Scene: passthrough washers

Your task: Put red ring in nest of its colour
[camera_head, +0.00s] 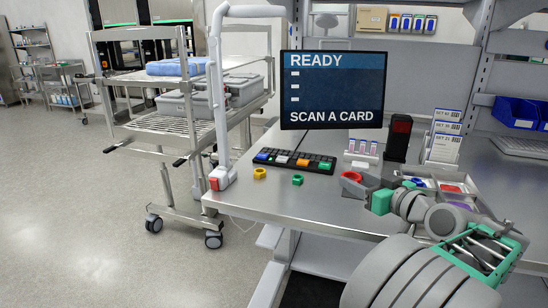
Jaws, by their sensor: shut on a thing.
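A red ring (351,176) is at the front right part of the steel bench. My gripper (352,186) is shut on it, with grey fingers at its side. The fingers hide part of the ring, and I cannot tell whether it touches the bench. To the right, partly behind my arm, is a light tray (428,184) with coloured areas. One is a red patch (451,188), with green and purple ones near it. I cannot make out whether these are nests.
A yellow ring (259,173) and a green ring (298,180) stand on the bench. Behind them lies a black strip (291,160) with coloured blocks. A small vial rack (360,152), a dark post (398,138) and a card stand (443,140) are behind my gripper.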

